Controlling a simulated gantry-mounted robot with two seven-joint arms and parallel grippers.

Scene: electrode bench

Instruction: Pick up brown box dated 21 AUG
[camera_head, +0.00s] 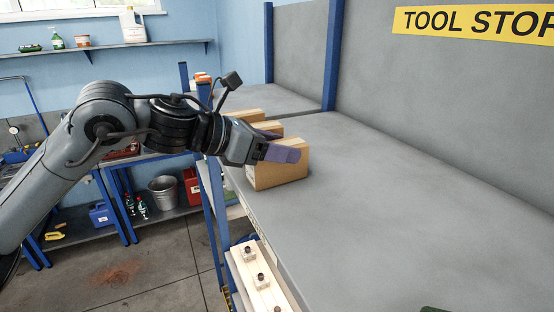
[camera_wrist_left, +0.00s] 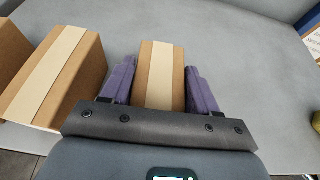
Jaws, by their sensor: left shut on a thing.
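A brown cardboard box (camera_head: 283,173) with a pale tape strip stands on the grey shelf. My left gripper (camera_head: 281,152) is shut on this box, its purple fingers on either side. In the left wrist view the box (camera_wrist_left: 162,78) is between the fingers of the left gripper (camera_wrist_left: 161,85). Two more taped brown boxes stand beside it, one close (camera_wrist_left: 78,75) and one farther left (camera_wrist_left: 10,50). In the head view they are partly hidden behind my gripper. No date can be read on any box. My right gripper is out of view.
The grey shelf (camera_head: 400,215) is clear to the right of the boxes. A blue post (camera_head: 333,55) and a grey back panel (camera_head: 450,110) bound it. A wooden rack (camera_head: 262,280) is below the shelf's front edge. A bucket (camera_head: 163,192) stands on a lower shelf at left.

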